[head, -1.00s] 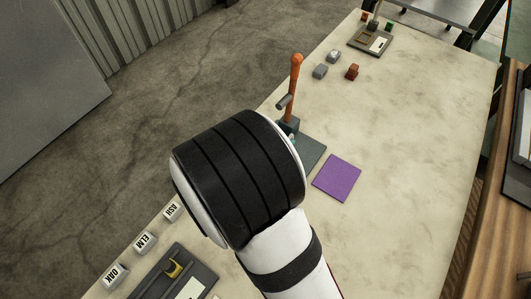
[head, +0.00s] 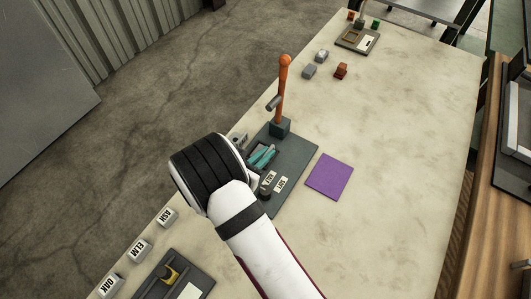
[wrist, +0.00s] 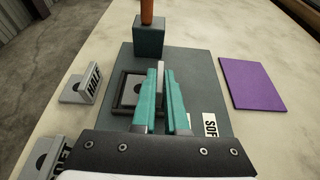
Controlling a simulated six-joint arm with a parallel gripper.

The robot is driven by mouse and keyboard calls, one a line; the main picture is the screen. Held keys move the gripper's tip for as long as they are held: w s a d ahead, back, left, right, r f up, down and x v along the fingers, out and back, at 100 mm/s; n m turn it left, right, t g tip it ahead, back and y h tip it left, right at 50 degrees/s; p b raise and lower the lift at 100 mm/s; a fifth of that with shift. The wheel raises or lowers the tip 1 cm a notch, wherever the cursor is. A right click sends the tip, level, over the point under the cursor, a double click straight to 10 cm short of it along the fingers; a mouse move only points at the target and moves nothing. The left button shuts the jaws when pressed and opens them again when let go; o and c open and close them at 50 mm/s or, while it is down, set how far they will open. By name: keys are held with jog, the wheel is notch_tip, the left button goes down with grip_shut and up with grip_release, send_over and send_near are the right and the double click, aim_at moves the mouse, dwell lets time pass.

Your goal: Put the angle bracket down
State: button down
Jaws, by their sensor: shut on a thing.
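My gripper (wrist: 162,70) is low over a dark board (wrist: 205,75), its two teal fingers closed around a thin grey upright piece. This looks like one leg of the angle bracket (wrist: 132,92), whose holed flat part shows left of the fingers. I cannot tell whether it touches the board, as the fingers hide much of it. In the head view, the teal fingers of my gripper (head: 262,157) are over the left side of the same board (head: 297,150).
An orange-handled post (head: 282,90) stands at the board's far end. A grey labelled bracket (wrist: 82,85) stands left of the board, with another (wrist: 58,155) nearer. A purple square (head: 330,176) lies to the right. Much of the table's right side is clear.

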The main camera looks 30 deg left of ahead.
jog(key=shift+f, duration=0.2)
jog(key=c, duration=0.9)
grip_release()
jog(key=shift+c, duration=0.2)
